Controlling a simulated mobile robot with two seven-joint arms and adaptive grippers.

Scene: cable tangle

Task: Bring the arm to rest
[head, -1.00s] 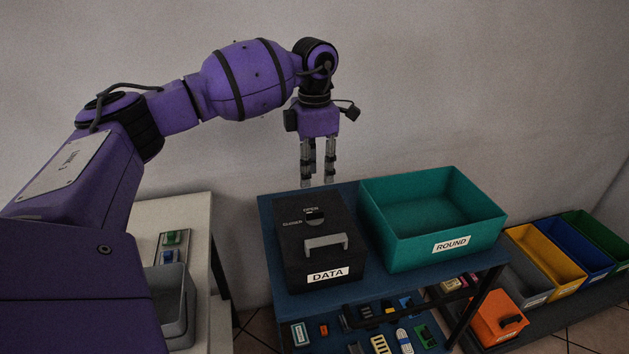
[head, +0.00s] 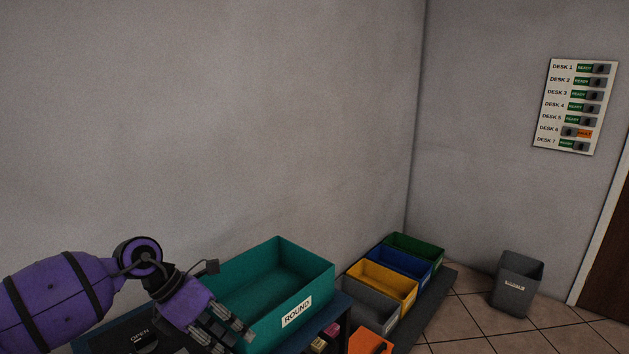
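My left arm (head: 60,295) is purple with black bands and comes in at the lower left of the head view. Its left gripper (head: 232,335) points down and to the right, tilted. Its fingers look apart, with nothing visible between them. The gripper covers part of the black box (head: 130,340) marked OPEN and the left front of the teal bin (head: 282,262) labelled ROUND. I cannot tell whether it touches either. My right gripper is not in view.
Grey (head: 372,305), yellow (head: 382,285), blue (head: 403,263) and green (head: 415,246) bins stand in a row right of the teal bin. A grey waste bin (head: 518,285) stands on the tiled floor. A desk status board (head: 575,107) hangs on the right wall. Open floor lies at lower right.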

